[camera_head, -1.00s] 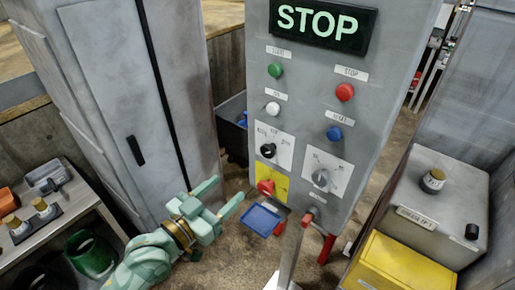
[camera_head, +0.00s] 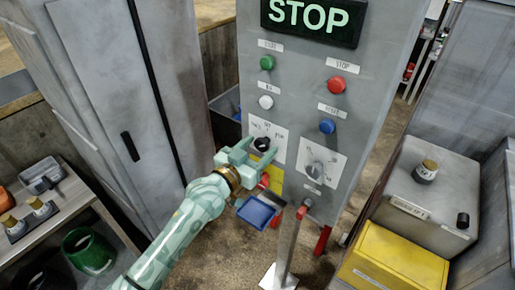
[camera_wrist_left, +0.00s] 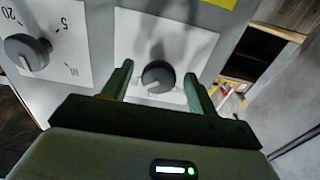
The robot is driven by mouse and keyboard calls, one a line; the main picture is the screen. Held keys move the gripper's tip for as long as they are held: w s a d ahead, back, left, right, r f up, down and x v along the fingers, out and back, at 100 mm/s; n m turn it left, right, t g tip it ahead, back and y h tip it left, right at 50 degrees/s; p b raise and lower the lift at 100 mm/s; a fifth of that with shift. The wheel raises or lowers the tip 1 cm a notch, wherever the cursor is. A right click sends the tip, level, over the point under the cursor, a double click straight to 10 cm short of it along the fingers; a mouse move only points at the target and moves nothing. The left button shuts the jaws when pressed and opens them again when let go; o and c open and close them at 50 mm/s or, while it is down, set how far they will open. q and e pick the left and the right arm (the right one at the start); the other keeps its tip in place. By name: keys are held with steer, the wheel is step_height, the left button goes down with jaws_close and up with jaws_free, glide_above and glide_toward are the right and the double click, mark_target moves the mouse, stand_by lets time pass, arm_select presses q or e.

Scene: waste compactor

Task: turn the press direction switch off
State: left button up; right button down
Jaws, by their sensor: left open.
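The press direction switch appears to be the black rotary knob (camera_head: 262,144) on a white plate on the grey control panel. Small labels sit around it, too blurred to read. My left gripper (camera_head: 256,152) is open in front of the plate, its fingers close to the knob. In the left wrist view the knob (camera_wrist_left: 157,76) shows between my two open fingertips (camera_wrist_left: 158,74), with a gap on each side. I cannot tell whether the fingertips reach past its face. My right gripper is not in view.
A grey dial (camera_head: 316,170) sits to the right, and it shows in the left wrist view (camera_wrist_left: 27,52). Green (camera_head: 267,62), white (camera_head: 266,102), red (camera_head: 336,85) and blue (camera_head: 327,126) buttons are above. A blue tray-like part (camera_head: 256,212) is below my gripper.

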arm_select(q)
steer(key=c, duration=1)
steer(key=shift+n, duration=0.4)
steer(key=shift+r+n+p, duration=0.15)
steer(key=shift+n+p, duration=1)
steer(key=shift+n, duration=0.65)
steer(key=n+p, duration=0.1)
steer(key=n, duration=0.4)
steer(key=shift+s, duration=0.1)
steer(key=shift+n, duration=0.3)
